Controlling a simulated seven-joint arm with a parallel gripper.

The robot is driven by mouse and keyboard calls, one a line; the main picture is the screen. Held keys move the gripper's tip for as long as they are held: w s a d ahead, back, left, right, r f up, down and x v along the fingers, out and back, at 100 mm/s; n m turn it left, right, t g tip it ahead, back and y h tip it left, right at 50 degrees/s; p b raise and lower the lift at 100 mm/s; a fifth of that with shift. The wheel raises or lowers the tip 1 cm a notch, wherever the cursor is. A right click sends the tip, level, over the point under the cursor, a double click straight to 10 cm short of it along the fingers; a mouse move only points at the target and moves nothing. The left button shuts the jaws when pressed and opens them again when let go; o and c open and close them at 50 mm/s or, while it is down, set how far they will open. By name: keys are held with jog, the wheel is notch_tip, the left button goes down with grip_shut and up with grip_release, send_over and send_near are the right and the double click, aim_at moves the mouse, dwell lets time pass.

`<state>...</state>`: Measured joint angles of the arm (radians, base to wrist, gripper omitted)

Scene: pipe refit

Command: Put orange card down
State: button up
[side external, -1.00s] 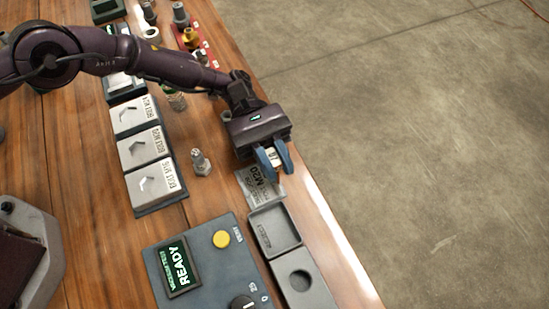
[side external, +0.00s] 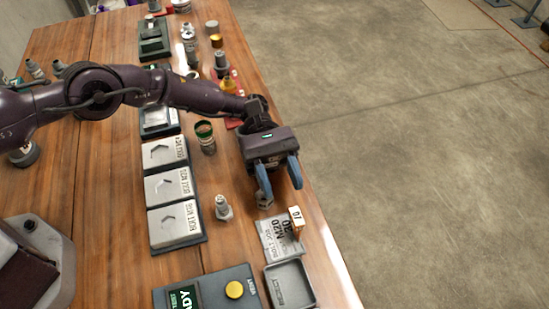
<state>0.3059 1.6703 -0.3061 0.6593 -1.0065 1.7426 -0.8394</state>
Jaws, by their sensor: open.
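The small card (side external: 296,217), pale-faced with dark marks and an orange-brown edge, stands upright at the right edge of a grey plate marked M20 (side external: 279,239). I take it to be the orange card. My gripper (side external: 281,194) is open, with its blue fingers spread just above and behind the card in the picture. Nothing shows between the fingers, and the card looks free of both of them. A small grey metal part (side external: 265,202) sits by the left fingertip, partly hidden by it.
A bolt (side external: 223,207) stands left of the gripper, beside a row of labelled bolt plates (side external: 175,224). An empty grey tray (side external: 289,285) and a panel with a yellow button (side external: 234,289) lie in front. The table's right edge is close to the card.

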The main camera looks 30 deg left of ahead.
jog(key=shift+v, duration=2.2)
jog(key=shift+r, duration=0.15)
jog(key=shift+w+r, duration=0.2)
jog(key=shift+r, duration=0.15)
notch_tip(320, 180, up, 14)
jog(key=w+a+m+t+y, duration=0.2)
jog(key=w+m+t+y, duration=0.1)
jog(key=t+y, duration=0.1)
jog(key=s+a+r+m+t+y, duration=0.25)
jog(key=a+r+t, duration=0.25)
jog(key=a+r, duration=0.45)
jog(key=s+a+r+m+t+y, duration=0.1)
jog(key=s+a+r+t+y, duration=0.2)
jog(key=s+a+r+t, duration=0.35)
jog(key=s+a+f+m+t+y, duration=0.1)
jog(key=s+a+m+t+y, duration=0.1)
jog(key=s+a, duration=1)
jog(key=s+t+y, duration=0.1)
jog(key=s, duration=0.2)
jog(key=shift+a+f, duration=0.25)
jog(key=shift+a, duration=0.05)
